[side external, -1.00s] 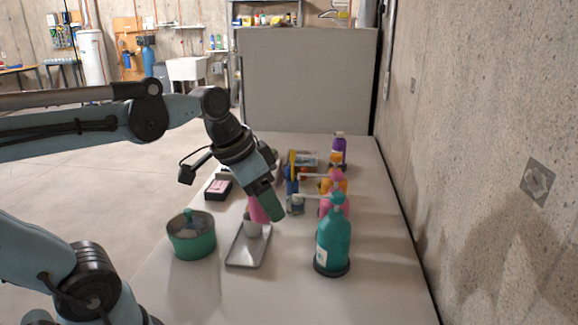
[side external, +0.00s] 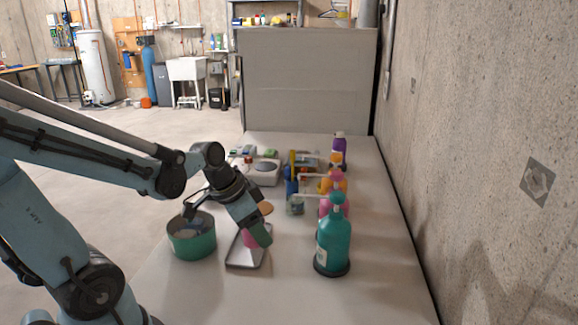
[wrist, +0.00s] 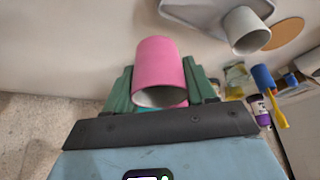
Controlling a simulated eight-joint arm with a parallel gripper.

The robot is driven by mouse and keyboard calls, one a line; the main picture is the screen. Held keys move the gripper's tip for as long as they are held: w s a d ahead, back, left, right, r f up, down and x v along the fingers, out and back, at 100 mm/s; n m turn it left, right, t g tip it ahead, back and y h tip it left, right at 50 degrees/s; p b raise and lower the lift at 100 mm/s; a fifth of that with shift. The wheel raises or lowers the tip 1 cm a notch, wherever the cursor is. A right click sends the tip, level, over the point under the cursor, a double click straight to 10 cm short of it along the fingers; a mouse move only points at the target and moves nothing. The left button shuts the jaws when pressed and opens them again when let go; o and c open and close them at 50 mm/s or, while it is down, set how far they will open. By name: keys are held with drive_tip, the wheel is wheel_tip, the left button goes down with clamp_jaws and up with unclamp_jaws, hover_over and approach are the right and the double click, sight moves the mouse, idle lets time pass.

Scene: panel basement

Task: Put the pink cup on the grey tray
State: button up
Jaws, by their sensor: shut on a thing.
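The pink cup (wrist: 160,65) is held between the green fingers of my gripper (wrist: 162,88), with its open mouth toward the wrist camera. In the side view my gripper (side external: 259,235) points down over the grey tray (side external: 240,263), and the pink cup (side external: 249,239) shows partly behind a finger. I cannot tell if the cup touches the tray. In the wrist view the tray (wrist: 196,14) lies past the cup, at the top. A pale grey cup (wrist: 243,30) is at the tray there; in the side view it is hidden.
A green pot (side external: 192,243) stands left of the tray. A teal pump bottle (side external: 333,240) stands to the right, with several bottles behind it. An orange-brown disc (side external: 265,208) lies just behind the tray. A wall (side external: 480,150) borders the table's right side.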

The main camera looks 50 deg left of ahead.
drive_tip(key=a+f, duration=0.1)
drive_tip(key=a, duration=0.1)
drive_tip(key=a+f, duration=0.1)
drive_tip(key=a, duration=0.1)
drive_tip(key=w+a+f, duration=0.1)
drive_tip(key=a, duration=0.1)
drive_tip(key=shift+f, duration=2.35)
drive_tip(key=shift+f, duration=0.1)
drive_tip(key=o, duration=0.8)
drive_tip(key=shift+c, duration=0.2)
drive_tip(key=shift+d+v, duration=0.5)
drive_tip(key=shift+v, duration=5.5)
drive_tip(key=w+d+r+n+t+y, duration=0.1)
drive_tip(key=w+d+r+n+t, duration=0.1)
drive_tip(key=d, duration=1)
drive_tip(key=shift+w+d, duration=0.25)
drive_tip(key=shift+w, duration=0.05)
